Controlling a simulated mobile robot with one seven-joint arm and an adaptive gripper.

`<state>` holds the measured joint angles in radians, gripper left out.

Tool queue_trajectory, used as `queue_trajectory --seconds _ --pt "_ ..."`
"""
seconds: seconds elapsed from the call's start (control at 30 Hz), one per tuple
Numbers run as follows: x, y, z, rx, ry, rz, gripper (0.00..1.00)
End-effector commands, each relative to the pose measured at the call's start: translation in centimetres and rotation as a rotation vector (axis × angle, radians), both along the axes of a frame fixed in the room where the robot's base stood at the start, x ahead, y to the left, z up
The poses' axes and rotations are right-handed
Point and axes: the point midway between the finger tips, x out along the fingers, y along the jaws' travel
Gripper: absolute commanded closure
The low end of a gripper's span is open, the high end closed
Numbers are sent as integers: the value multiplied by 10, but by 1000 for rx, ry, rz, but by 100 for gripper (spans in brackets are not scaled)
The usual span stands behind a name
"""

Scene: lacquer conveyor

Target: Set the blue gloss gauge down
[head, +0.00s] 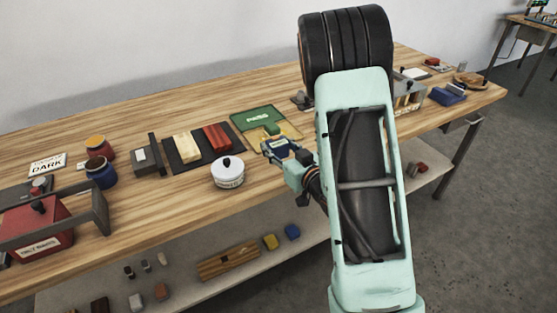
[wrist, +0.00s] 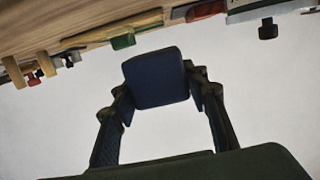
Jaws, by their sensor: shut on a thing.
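The blue gloss gauge is a dark blue block (wrist: 157,77) with rounded corners, clear in the wrist view. My gripper (wrist: 161,85) is shut on it, with one finger on each side. In the head view my gripper (head: 275,149) holds the dark blue block over the bench, just in front of a green block and a tan mat. The arm hides part of the bench there. In the wrist view pale background shows around the gauge, and the bench appears along the top. I cannot tell how high the gauge is above the bench.
A white lidded pot (head: 228,172) stands left of my gripper. Behind it a dark board (head: 196,158) carries a cream block and a red block. A green sign board (head: 258,118) lies behind the gripper. A blue tray (head: 448,94) sits at the right. Bare wood lies left of the pot.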

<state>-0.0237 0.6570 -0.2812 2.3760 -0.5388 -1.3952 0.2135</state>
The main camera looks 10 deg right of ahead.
Motion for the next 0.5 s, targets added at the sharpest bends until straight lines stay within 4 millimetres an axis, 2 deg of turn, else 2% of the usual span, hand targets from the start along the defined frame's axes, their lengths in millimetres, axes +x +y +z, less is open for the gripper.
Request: queue_trajectory --seconds 0.03,0.27,0.37,0.5 --pt "6 -1 -9 0 -2 1 93" --pt "16 -5 -20 0 -3 1 93" --pt "23 -8 -31 0 -2 1 93" --pt "21 -7 -52 1 -3 1 93"
